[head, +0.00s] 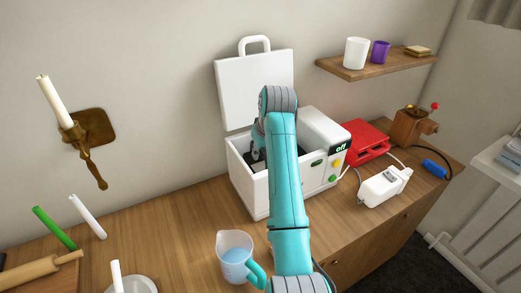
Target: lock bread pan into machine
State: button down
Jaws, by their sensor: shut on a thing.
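The white bread machine (247,188) stands on the wooden counter with its lid (240,90) raised at the back. Its front panel carries a display reading "off" and green and yellow buttons. A dark shape shows inside the open chamber, mostly hidden by my teal arm; I cannot tell for sure that it is the bread pan or how it is seated. My gripper (257,153) is at the machine's opening, partly hidden behind my arm. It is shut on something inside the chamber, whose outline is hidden.
A measuring jug (235,256) with blue liquid stands in front of the machine. A red appliance (366,141), a white corded device (384,187) and a wooden grinder (411,125) are to the right. A shelf (375,68) hangs above. The counter left of the machine has free room.

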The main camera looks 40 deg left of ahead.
jog(key=shift+f, duration=0.75)
dwell(0.5)
jog(key=shift+c, duration=1.9)
grip_release()
jog(key=shift+f, duration=0.15)
jog(key=shift+v, duration=5.05)
